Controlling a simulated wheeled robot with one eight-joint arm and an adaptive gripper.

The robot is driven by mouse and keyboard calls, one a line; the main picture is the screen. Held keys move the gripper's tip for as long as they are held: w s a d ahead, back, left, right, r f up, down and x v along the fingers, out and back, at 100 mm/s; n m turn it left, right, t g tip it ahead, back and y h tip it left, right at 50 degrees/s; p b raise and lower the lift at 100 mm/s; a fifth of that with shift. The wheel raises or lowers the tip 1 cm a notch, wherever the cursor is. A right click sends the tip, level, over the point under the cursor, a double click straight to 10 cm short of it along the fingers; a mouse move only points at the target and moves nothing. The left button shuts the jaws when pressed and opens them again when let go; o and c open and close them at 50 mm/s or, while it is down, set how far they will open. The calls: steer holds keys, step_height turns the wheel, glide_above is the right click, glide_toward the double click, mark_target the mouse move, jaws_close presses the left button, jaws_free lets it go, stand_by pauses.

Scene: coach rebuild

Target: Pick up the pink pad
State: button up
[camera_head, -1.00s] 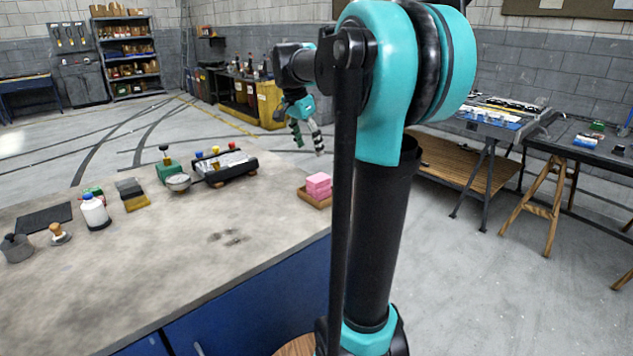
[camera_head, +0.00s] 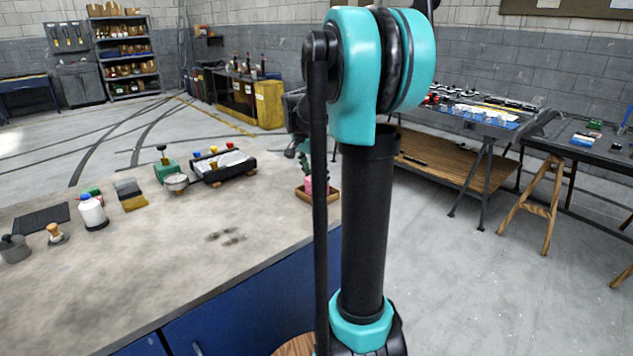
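A small part of the pink pad (camera_head: 308,184) shows in the head view, in a shallow wooden tray (camera_head: 302,195) at the right end of the workbench. Most of the pad is hidden behind my gripper and arm. My gripper (camera_head: 307,172) is low over the tray, pointing down, with its fingers at the pink pad. My own arm's dark rod covers part of it, so I cannot tell whether the fingers are open or shut, or whether they touch the pad.
The workbench (camera_head: 160,260) is clear in front of the tray.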

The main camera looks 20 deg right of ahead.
mark_target(316, 177)
steer(key=c, duration=1)
step_height(316, 177, up, 20)
stand_by(0.3)
